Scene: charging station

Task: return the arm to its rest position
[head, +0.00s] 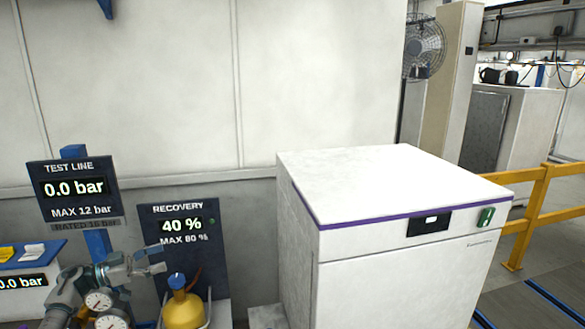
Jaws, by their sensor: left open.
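My left arm comes in at the lower left. Its gripper (157,261) is open, with its fingers pointing right, in front of the recovery sign (181,240). No object shows between the fingers. The gripper is seen small and from the side. It appears above and to the left of a yellow cylinder (183,308) with a blue top. Two round gauges (99,301) show just below the arm. My right gripper is not in view.
A large white cabinet (390,190) with a purple edge stripe fills the centre right. A test line sign (73,188) reads 0.0 bar; the recovery sign reads 40 %. A yellow railing (535,200) and a fan (425,47) stand at the right.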

